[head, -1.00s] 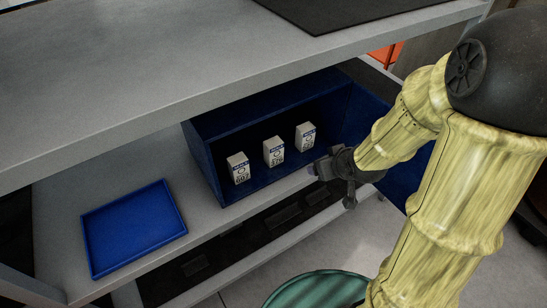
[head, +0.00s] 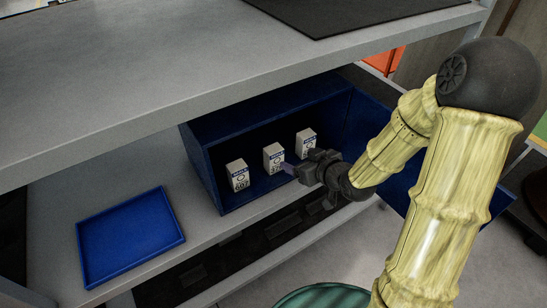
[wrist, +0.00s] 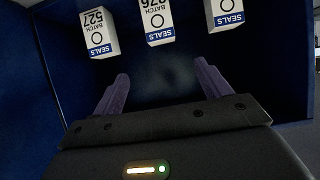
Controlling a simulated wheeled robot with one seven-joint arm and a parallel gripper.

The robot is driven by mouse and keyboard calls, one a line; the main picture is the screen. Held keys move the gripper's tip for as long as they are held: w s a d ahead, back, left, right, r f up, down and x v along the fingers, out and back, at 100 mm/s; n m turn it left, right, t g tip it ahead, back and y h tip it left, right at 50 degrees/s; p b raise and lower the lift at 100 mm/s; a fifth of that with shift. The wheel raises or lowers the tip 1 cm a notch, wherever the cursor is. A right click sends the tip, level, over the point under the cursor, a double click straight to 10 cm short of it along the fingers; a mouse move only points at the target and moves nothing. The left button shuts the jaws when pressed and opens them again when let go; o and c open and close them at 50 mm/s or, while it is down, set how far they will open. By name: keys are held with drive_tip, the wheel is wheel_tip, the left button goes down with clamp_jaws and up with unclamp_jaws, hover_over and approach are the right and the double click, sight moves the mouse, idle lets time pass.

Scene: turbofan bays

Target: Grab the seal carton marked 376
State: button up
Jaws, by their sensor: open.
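Three white seal cartons with blue bands stand upright in a row in an open blue bin. The middle carton (head: 273,156) shows upside down at the top centre of the wrist view (wrist: 157,18); its number is partly cut off but appears to end in 76. The carton at the wrist view's upper left (wrist: 98,30) reads 527. The left carton in the head view (head: 238,175) seems to read 607. My gripper (wrist: 162,86) is open and empty, its purple fingers pointing toward the middle carton. In the head view my gripper (head: 290,170) is in front of the middle and right cartons.
The blue bin (head: 203,170) sits on a grey shelf beneath an upper shelf (head: 180,80). The bin walls stand close around the row. A shallow empty blue tray (head: 130,238) lies to the left. The right carton (head: 305,140) is partly covered by my gripper.

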sight(275, 150)
drive_tip(key=x, duration=1)
drive_tip(key=shift+w+f, duration=0.1)
drive_tip(key=shift+a, duration=0.1)
drive_tip(key=p+x, duration=0.1)
drive_tip(key=x, duration=0.4)
drive_tip(key=shift+a+f+p, duration=0.1)
drive_tip(key=shift+a+p, duration=0.1)
drive_tip(key=shift+p, duration=0.15)
drive_tip(key=c, duration=1.1)
